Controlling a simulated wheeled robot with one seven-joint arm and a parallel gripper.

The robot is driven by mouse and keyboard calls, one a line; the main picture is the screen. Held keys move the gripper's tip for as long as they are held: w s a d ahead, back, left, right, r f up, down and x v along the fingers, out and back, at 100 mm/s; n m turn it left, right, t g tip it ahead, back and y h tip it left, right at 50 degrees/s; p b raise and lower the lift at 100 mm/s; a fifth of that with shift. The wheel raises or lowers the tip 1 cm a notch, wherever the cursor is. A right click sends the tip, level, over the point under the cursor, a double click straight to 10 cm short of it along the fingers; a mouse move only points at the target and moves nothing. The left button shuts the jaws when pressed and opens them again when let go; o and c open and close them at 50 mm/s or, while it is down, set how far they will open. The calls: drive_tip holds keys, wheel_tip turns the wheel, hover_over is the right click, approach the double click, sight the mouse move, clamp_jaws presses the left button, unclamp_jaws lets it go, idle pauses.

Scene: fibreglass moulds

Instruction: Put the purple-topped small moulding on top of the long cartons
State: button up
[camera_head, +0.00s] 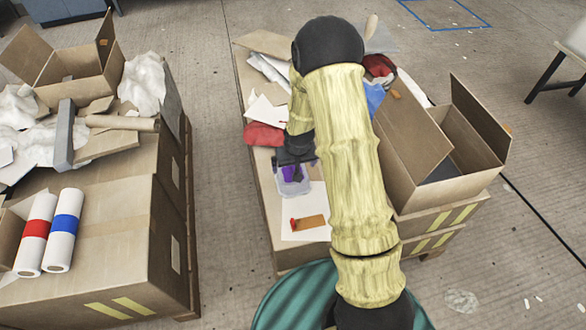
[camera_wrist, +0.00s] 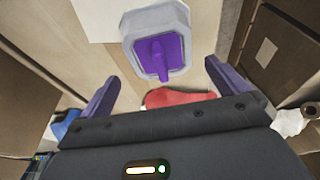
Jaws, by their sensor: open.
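The small moulding (camera_head: 292,182) is a pale grey block with a purple top, lying on the middle table beside a white sheet. In the wrist view the moulding (camera_wrist: 135,25) shows its purple raised grip, ahead of my fingertips and roughly centred between them. My gripper (camera_head: 295,158) is open and empty, close to the moulding; in the wrist view its two purple-grey fingers (camera_wrist: 160,72) stand apart with no contact visible. Long cardboard cartons with yellow stripes stand at left (camera_head: 120,245) and at right (camera_head: 432,215); I cannot tell which ones the task means.
Two white rolls with red (camera_head: 36,230) and blue (camera_head: 66,224) bands lie on the left carton, near a grey bar (camera_head: 64,135) and crumpled white material. An open box (camera_head: 460,155) sits on the right cartons. A red piece (camera_head: 262,135) lies near my gripper. Floor between stacks is clear.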

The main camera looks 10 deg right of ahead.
drive_tip(key=shift+v, duration=2.25)
drive_tip(key=s+r, duration=1.5)
drive_tip(key=s, duration=0.4)
drive_tip(key=shift+d+r+g, duration=0.15)
drive_tip(key=shift+r+g, duration=0.05)
drive_tip(key=shift+g, duration=0.1)
drive_tip(key=shift+w+r+p, duration=0.1)
drive_tip(key=shift+p, duration=0.25)
drive_tip(key=w+p+v, duration=0.2)
drive_tip(key=p+v, duration=0.8)
drive_tip(key=w+r+p+v, duration=0.1)
drive_tip(key=w+p+v, duration=0.1)
drive_tip(key=p+v, duration=0.8)
drive_tip(key=shift+w+p, duration=0.25)
drive_tip(key=shift+p, duration=0.1)
